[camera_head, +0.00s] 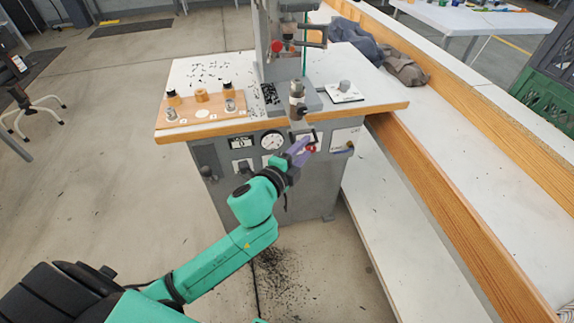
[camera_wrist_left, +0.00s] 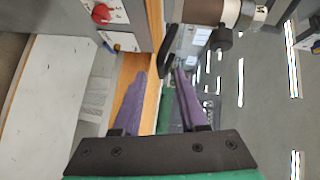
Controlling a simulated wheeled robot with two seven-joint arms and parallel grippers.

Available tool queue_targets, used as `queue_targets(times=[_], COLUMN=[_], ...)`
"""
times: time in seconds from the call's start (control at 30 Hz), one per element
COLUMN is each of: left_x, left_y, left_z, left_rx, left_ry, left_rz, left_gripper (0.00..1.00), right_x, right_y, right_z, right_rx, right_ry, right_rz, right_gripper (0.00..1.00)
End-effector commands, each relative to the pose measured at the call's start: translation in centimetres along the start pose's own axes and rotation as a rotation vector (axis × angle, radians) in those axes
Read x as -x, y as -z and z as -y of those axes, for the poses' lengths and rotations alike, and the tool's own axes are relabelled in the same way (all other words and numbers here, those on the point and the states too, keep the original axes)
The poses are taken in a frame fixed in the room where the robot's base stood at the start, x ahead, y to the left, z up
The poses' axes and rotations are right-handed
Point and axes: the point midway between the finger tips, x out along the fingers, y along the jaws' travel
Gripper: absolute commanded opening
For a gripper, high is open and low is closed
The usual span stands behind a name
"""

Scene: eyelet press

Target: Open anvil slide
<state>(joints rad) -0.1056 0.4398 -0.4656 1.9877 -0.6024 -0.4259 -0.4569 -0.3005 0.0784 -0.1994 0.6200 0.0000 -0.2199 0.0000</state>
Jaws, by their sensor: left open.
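The eyelet press (camera_head: 280,45) stands on a wood-edged cabinet table. At its base, a grey block carries an upright metal post with a brownish collar (camera_head: 297,90), apparently the anvil. A small dark knob (camera_head: 301,111) sticks out at its front. The wrist view shows a brown and dark cylinder (camera_wrist_left: 222,12) with a dark knob (camera_wrist_left: 221,40), just beyond my fingers. My left gripper (camera_head: 307,148) has purple fingers and is in front of the cabinet panel, below the table edge. It is open and empty in the wrist view (camera_wrist_left: 160,85). My right gripper is out of view.
A wooden block with pegs (camera_head: 203,105) lies at left on the tabletop. A long white bench (camera_head: 450,140) runs along the right. Dark scraps litter the floor.

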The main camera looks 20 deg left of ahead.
Motion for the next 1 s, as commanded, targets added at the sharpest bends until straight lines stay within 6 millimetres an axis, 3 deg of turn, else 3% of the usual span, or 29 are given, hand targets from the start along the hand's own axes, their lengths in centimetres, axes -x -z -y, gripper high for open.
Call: queue_targets(times=[0.3, 0.5, 1.0], left_x=[7.8, 11.1, 11.8], left_y=[0.1, 0.2, 0.2], left_z=[-0.6, -0.4, -0.1], left_rx=[0.003, 0.001, 0.0], left_ry=[-0.007, -0.005, -0.003], left_rz=[-0.002, -0.002, -0.003], left_gripper=[0.42, 0.42, 0.42], right_x=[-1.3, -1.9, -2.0], right_y=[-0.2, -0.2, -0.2], right_z=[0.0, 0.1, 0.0], right_rx=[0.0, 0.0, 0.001], right_ry=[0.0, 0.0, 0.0], right_rz=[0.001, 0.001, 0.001], right_gripper=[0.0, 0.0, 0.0])
